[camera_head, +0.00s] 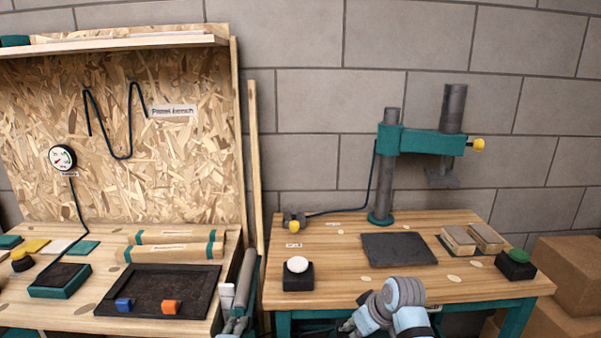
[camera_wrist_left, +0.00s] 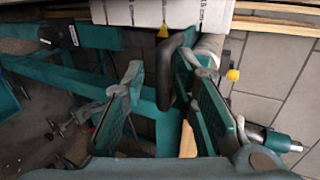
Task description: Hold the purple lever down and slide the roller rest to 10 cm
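In the left wrist view, my left gripper (camera_wrist_left: 168,74) is open. Its two fingers stand on either side of a black curved handle (camera_wrist_left: 163,75), with a clear gap on the left and the right finger close beside it. Beyond is a white scale (camera_wrist_left: 185,14) with a yellow pointer (camera_wrist_left: 163,31) and a grey roller (camera_wrist_left: 210,46). In the head view, my left gripper (camera_head: 235,324) is low, below a grey roller (camera_head: 244,273) between the benches. The scale reading is unclear. I cannot make out a purple lever.
The right bench has a teal press (camera_head: 420,143) and a white button box (camera_head: 298,279). Cardboard boxes (camera_head: 570,270) stand at right.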

